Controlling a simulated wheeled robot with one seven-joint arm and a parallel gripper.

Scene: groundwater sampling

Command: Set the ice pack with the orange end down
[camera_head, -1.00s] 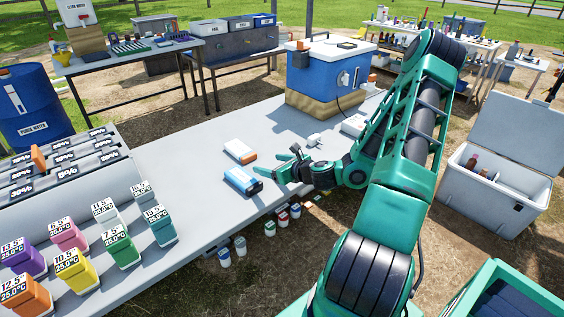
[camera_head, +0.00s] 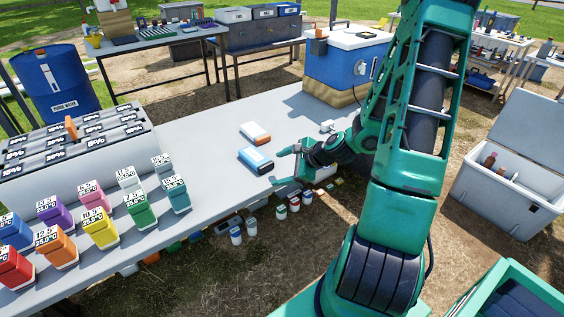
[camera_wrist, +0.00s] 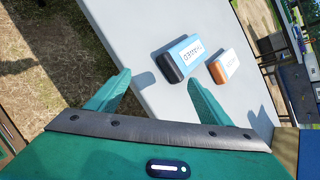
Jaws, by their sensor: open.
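The ice pack with the orange end (camera_head: 255,133) lies flat on the grey table (camera_head: 215,175), white with an orange end. In the wrist view it (camera_wrist: 223,66) is at the right of a blue and white pack with a dark end (camera_wrist: 184,57). That blue pack (camera_head: 256,159) lies just in front of it in the head view, with a narrow gap between them. My gripper (camera_head: 286,166) is open and empty, near the table's front edge, to the right of both packs. In the wrist view my fingers (camera_wrist: 158,92) are spread, with both packs beyond the fingertips.
A blue cooler box with a white lid (camera_head: 348,62) stands at the table's far end. Several coloured bottles (camera_head: 100,228) and a rack of grey blocks (camera_head: 75,145) stand at the left. A white plug-like item (camera_head: 327,126) lies behind my gripper. The table's middle is clear.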

